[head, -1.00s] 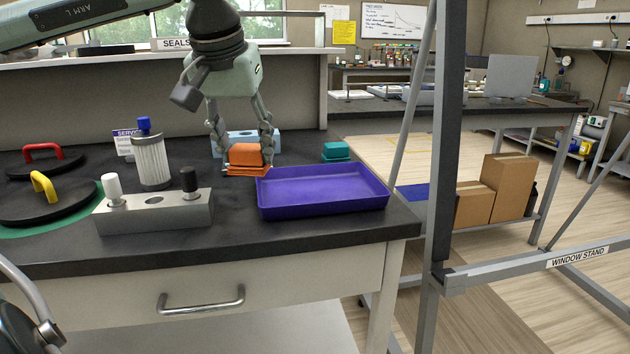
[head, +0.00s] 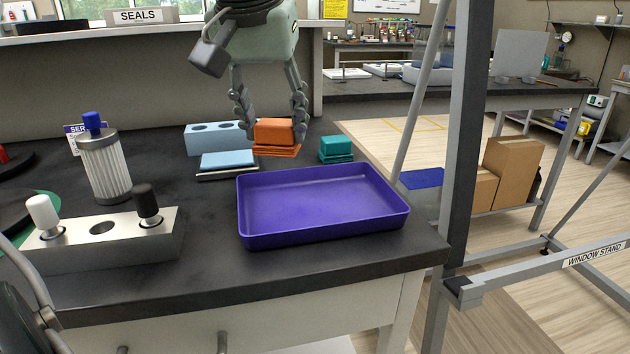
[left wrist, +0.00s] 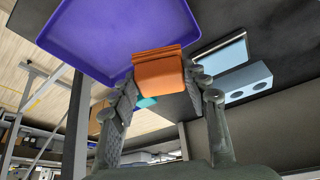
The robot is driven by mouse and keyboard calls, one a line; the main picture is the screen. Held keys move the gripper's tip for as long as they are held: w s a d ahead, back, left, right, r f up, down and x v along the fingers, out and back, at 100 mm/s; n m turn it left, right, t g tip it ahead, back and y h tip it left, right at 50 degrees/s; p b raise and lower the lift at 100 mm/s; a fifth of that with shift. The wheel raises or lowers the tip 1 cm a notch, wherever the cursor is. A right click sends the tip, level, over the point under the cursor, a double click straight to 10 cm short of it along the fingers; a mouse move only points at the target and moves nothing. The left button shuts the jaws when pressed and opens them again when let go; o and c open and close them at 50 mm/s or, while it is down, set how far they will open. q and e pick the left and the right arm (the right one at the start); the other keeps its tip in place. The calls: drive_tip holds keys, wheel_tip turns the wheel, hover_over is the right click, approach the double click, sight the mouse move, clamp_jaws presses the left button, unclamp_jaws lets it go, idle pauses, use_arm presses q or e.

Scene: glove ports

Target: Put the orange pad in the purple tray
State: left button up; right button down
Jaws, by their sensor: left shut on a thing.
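The orange pad (head: 275,133) is a block on a thin layered base. My left gripper (head: 272,122) is shut on it, one finger on each side. In the left wrist view the orange pad (left wrist: 157,72) sits between the fingertips, with the purple tray beyond it. The purple tray (head: 250,222) is shallow, empty and near the counter's front right corner. In the head view the pad is behind the tray's back rim, apart from it, and seems raised off the counter. My right gripper is not in view.
A teal pad (head: 337,149) lies behind the tray. A light-blue pad (head: 229,160) and a light-blue block with holes (head: 205,137) are at its back left. A metal block (head: 110,240) with two knobs and a ribbed filter (head: 105,170) stand left. A stand post (head: 462,150) rises right.

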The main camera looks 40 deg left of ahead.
use_arm(q)
drive_tip(key=d+f, duration=0.2)
drive_tip(key=d, duration=0.1)
drive_tip(key=w+d+f, duration=0.1)
drive_tip(key=d, duration=0.1)
drive_tip(key=shift+w+d+f, duration=0.15)
drive_tip(key=shift+d+f, duration=0.3)
drive_tip(key=shift+f, duration=1.85)
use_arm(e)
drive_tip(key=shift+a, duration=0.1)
use_arm(q)
drive_tip(key=shift+f, duration=0.1)
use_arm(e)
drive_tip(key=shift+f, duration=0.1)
use_arm(q)
drive_tip(key=o, duration=1.1)
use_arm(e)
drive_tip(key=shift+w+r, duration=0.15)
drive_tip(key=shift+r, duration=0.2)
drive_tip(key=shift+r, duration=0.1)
